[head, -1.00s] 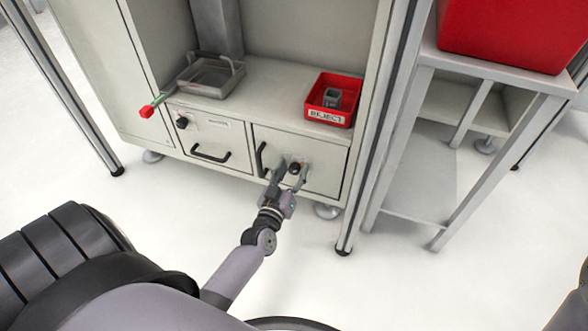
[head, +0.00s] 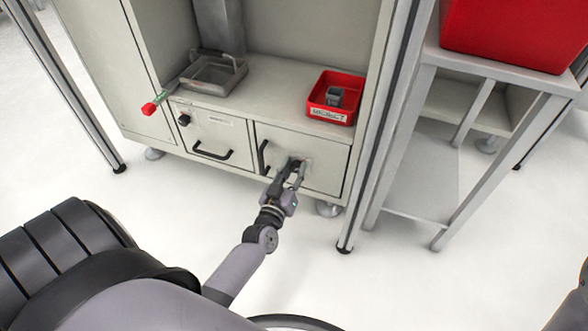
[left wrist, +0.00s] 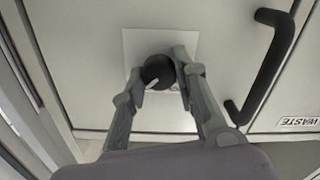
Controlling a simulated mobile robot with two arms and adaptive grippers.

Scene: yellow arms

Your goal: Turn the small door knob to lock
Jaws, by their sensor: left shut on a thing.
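The small black door knob (left wrist: 158,70) sits on a pale square plate (left wrist: 190,48) on the cabinet's right door (head: 325,172). My left gripper (left wrist: 160,76) is shut on the knob, with one finger on each side of it in the left wrist view. A light mark on the knob's face points down and to the side. In the head view my left gripper (head: 297,166) covers most of the knob. The door is closed, and its black handle (head: 263,157) is beside the gripper. My right gripper is not in view.
The left drawer (head: 210,138) has its own black knob (head: 184,120) and handle. On the ledge above stand a grey tray (head: 212,90) and a red REJECT bin (head: 320,112). A metal post (head: 370,160) rises at the right.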

